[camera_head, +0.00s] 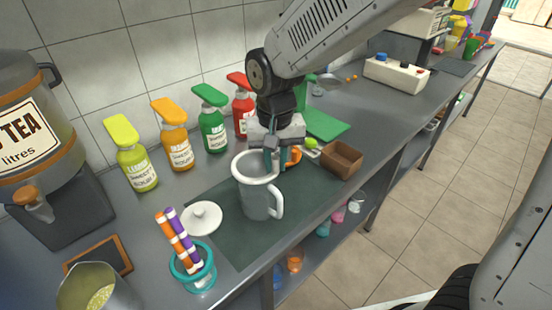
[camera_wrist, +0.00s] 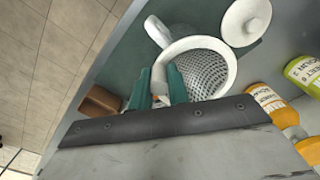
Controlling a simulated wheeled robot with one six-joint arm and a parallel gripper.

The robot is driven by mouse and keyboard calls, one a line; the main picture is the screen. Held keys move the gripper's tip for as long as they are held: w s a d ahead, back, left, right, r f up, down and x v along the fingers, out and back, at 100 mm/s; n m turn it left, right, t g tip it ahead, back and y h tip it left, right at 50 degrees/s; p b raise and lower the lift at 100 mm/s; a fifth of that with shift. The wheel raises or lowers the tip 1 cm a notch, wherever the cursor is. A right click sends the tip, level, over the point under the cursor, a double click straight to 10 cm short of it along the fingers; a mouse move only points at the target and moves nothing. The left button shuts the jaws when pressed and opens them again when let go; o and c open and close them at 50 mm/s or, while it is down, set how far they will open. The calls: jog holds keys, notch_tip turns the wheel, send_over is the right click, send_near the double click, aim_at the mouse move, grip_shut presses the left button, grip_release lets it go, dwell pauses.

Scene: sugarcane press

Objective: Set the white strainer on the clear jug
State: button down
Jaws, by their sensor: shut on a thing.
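The white strainer (camera_head: 240,160) shows as a thick white ring over the mouth of the clear jug (camera_head: 256,203). In the wrist view, the strainer (camera_wrist: 208,72) shows its perforated bowl inside the ring. The jug's white handle (camera_wrist: 157,31) shows beside it in that view, and on the jug's right in the head view. My gripper (camera_head: 273,155) is at the far side of the ring, with its teal fingers (camera_wrist: 160,80) shut on the strainer's edge or short grip. I cannot tell whether the strainer rests fully on the jug.
The jug stands on a dark green mat (camera_head: 232,247). A white lid (camera_head: 202,218) lies to its left, near a teal cup (camera_head: 195,275) of striped straws. Several syrup bottles (camera_head: 213,128) line the wall behind. A brown box (camera_head: 342,160) stands to the right.

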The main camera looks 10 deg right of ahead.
jog(key=shift+s+f, duration=0.1)
jog(key=shift+f, duration=0.05)
jog(key=c, duration=0.8)
grip_release()
jog(key=shift+r, duration=3.55)
jog(key=s+d+r, duration=0.2)
jog(key=s+d, duration=0.7)
jog(key=s+d+r+t, duration=0.1)
jog(key=s+d+r, duration=0.1)
jog(key=s+d, duration=0.8)
jog(key=shift+s+d, duration=0.15)
jog(key=shift+s, duration=0.1)
